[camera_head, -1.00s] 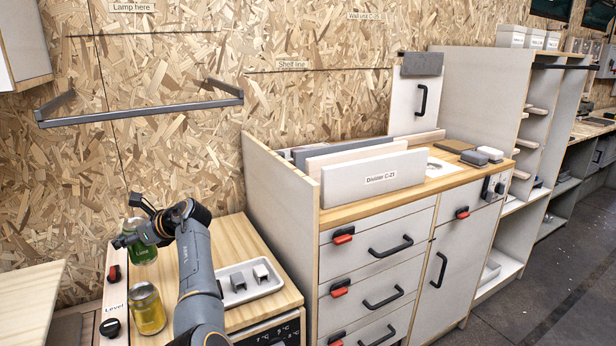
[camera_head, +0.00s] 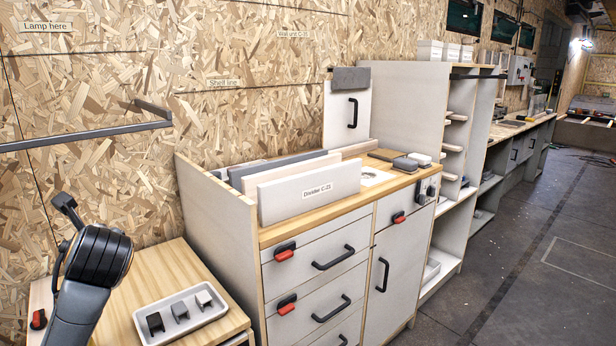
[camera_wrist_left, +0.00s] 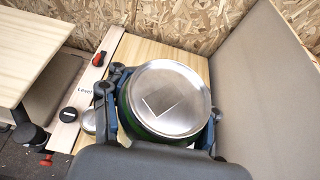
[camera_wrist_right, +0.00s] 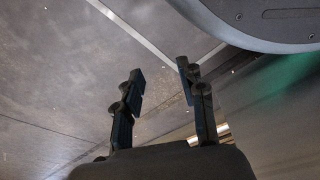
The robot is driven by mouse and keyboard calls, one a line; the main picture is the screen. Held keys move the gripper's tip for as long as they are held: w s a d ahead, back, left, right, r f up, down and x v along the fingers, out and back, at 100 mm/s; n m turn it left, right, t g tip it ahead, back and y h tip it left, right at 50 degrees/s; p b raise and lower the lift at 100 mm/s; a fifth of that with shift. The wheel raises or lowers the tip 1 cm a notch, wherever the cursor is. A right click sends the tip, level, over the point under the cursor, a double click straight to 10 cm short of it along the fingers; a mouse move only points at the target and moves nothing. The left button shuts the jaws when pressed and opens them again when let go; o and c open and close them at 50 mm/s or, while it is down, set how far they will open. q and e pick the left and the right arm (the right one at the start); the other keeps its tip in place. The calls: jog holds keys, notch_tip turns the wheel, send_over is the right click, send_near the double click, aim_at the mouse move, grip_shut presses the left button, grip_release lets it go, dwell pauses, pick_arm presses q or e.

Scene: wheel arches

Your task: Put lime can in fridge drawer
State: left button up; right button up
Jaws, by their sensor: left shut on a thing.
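The lime can (camera_wrist_left: 165,98) is green with a bare metal lid and stands upright in the left wrist view. My left gripper (camera_wrist_left: 165,125) is shut around its sides, above the wooden counter (camera_wrist_left: 150,50). In the head view my left arm shows at the lower left, but the can and fingertips are not visible. My right gripper (camera_wrist_right: 160,70) is open and empty over the grey floor. A drawer cabinet (camera_head: 320,265) with black handles and red latches stands right of the counter; its visible drawers are shut. I cannot tell which front is the fridge drawer.
A second can's lid (camera_wrist_left: 89,122) shows partly beside my left gripper. A panel labelled Level (camera_wrist_left: 88,88) edges the counter. Dividers (camera_head: 310,190) stand on the cabinet.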

pick_arm(q)
jog(key=s+d+f+m+t+h, duration=0.2)
jog(key=s+d+f+m+h, duration=0.25)
jog(key=s+d+f, duration=0.45)
jog(key=s+d+f+m+t+h, duration=0.2)
jog(key=s+d+f+m+h, duration=0.4)
jog(key=d, duration=0.6)
notch_tip(320, 180, up, 13)
jog(key=s+n+g+y+p, duration=0.2)
jog(key=n+y+p, duration=0.6)
jog(key=p, duration=0.7)
jog(key=shift+s+r, duration=0.2)
pick_arm(e)
jog(key=s+d+r, duration=0.1)
jog(key=s, duration=0.6)
jog(key=s+d+r+g, duration=0.1)
jog(key=s, duration=0.7)
jog(key=shift+d+r, duration=0.35)
